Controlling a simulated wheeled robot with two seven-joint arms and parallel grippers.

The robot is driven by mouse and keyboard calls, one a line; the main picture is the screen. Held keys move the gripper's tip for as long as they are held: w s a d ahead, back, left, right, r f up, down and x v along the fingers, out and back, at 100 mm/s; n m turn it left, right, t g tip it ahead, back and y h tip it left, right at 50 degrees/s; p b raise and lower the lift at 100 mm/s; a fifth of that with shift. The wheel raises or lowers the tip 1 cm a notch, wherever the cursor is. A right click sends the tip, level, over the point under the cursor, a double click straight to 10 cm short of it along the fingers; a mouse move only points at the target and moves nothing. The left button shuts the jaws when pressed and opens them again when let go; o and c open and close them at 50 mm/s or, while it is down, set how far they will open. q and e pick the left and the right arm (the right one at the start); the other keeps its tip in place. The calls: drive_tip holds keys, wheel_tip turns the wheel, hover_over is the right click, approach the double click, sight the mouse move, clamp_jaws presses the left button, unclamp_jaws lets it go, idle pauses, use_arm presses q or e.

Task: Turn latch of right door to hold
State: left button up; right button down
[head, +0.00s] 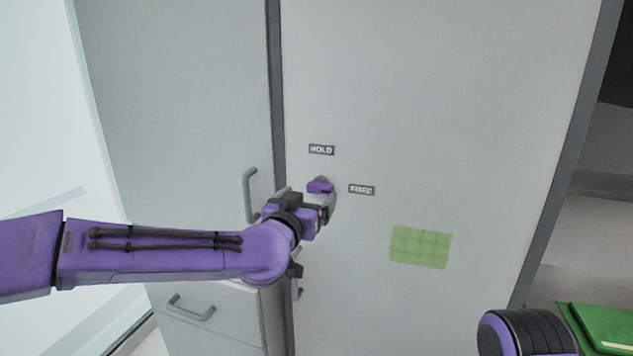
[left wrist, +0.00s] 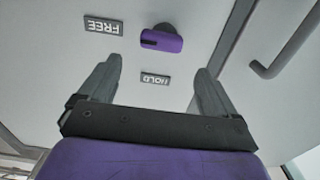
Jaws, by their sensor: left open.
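The right door (head: 450,110) is a flat pale grey panel. Its latch (head: 320,186) is a small purple bar on a grey knob. A HOLD label (head: 321,149) is above the latch and a FREE label (head: 361,190) to its right. In the left wrist view the latch (left wrist: 162,40) lies sideways, its dark-marked end on the FREE side. My left gripper (head: 322,202) is at the latch and partly hides its surroundings in the head view. In the left wrist view its fingers (left wrist: 160,70) are apart and empty, with the latch beyond the tips. My right gripper is out of view.
A narrower left door with a handle (head: 249,195) adjoins across a dark seam. A drawer handle (head: 190,308) is below it. Green items (head: 604,328) lie at the lower right. The upper right door is clear.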

sight(318, 187)
use_arm(q)
drive_tip(key=p+x, duration=0.1)
drive_tip(key=x, duration=0.5)
drive_tip(key=shift+p, duration=0.4)
drive_tip(key=shift+f, duration=0.1)
drive_tip(key=c, duration=1.1)
drive_tip(key=shift+o, duration=0.2)
